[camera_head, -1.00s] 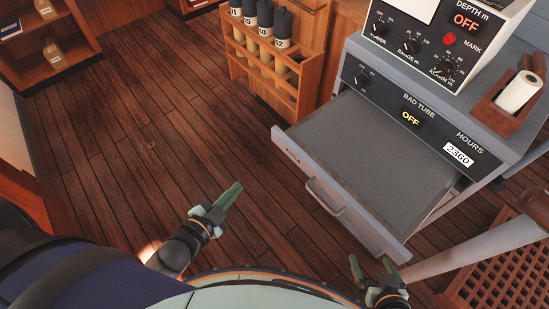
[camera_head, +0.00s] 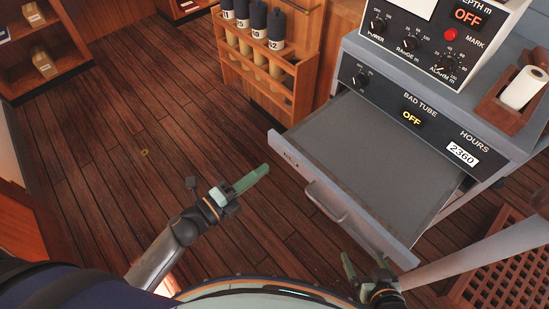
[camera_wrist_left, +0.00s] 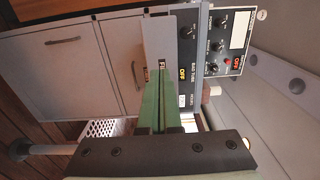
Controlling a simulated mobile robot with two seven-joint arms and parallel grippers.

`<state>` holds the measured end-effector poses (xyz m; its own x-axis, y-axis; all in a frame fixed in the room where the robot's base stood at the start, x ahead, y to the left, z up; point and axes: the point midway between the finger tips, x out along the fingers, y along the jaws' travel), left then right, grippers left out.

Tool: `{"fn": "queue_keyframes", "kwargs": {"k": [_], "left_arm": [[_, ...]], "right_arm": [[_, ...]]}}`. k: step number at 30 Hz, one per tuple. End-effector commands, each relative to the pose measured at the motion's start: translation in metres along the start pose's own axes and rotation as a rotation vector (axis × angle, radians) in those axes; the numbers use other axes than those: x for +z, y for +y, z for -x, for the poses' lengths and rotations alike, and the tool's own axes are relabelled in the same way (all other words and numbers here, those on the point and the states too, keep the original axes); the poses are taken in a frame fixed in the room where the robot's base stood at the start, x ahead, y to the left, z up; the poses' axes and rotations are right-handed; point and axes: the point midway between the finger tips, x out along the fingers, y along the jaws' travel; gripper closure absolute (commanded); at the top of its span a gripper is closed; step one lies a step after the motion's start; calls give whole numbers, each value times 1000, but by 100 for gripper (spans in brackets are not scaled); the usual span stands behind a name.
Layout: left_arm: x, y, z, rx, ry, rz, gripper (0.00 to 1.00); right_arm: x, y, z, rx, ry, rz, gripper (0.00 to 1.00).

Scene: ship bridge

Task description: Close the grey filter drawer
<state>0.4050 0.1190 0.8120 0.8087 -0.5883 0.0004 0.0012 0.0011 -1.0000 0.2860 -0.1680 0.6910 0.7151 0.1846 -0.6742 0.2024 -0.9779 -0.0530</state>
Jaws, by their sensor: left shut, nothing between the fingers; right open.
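The grey filter drawer (camera_head: 375,158) stands pulled out from the grey cabinet in the head view, with a bar handle (camera_head: 326,203) on its front panel. My left gripper (camera_head: 259,175) is shut and empty, left of the drawer front and apart from it in the picture. In the left wrist view, my left gripper's closed green fingers (camera_wrist_left: 161,115) point toward the drawer front (camera_wrist_left: 158,52). Part of the drawer front is hidden behind the fingers there. My right gripper (camera_head: 363,267) is open and empty, just below the near right end of the drawer front.
The cabinet carries a depth instrument (camera_head: 440,40) and a paper roll in a wooden holder (camera_head: 508,105). A wooden rack (camera_head: 265,75) with several dark-topped bottles stands left of the cabinet. A pale post (camera_head: 470,255) crosses at the lower right. Open plank floor (camera_head: 120,140) lies left.

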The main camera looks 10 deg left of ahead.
Motion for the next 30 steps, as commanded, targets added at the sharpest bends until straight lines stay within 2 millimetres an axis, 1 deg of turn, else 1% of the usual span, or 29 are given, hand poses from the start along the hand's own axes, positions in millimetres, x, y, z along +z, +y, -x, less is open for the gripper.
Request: {"fn": "queue_keyframes", "kwargs": {"k": [1, 3, 6, 9, 14, 25, 28, 30], "left_arm": [[1, -2, -11, -3, 0, 1, 100], [0, -2, -23, -3, 0, 1, 100], [0, -1, -37, -2, -1, 1, 100], [0, -1, -46, -1, -1, 1, 100], [0, 0, -52, 1, 0, 2, 100], [0, 0, -53, 0, 0, 2, 100], [0, 0, -59, -2, 0, 1, 100], [0, 0, -68, -2, 0, 1, 100]], "right_arm": [[-1, 0, 1, 0, 0, 0, 6], [-2, 0, 2, 0, 0, 0, 6], [-3, 0, 3, 0, 0, 0, 6], [-3, 0, 3, 0, 0, 0, 6], [-4, 0, 3, 0, 0, 0, 6], [-3, 0, 3, 0, 0, 0, 6], [-2, 0, 2, 0, 0, 0, 6], [0, 0, 0, 0, 0, 0, 6]]}}
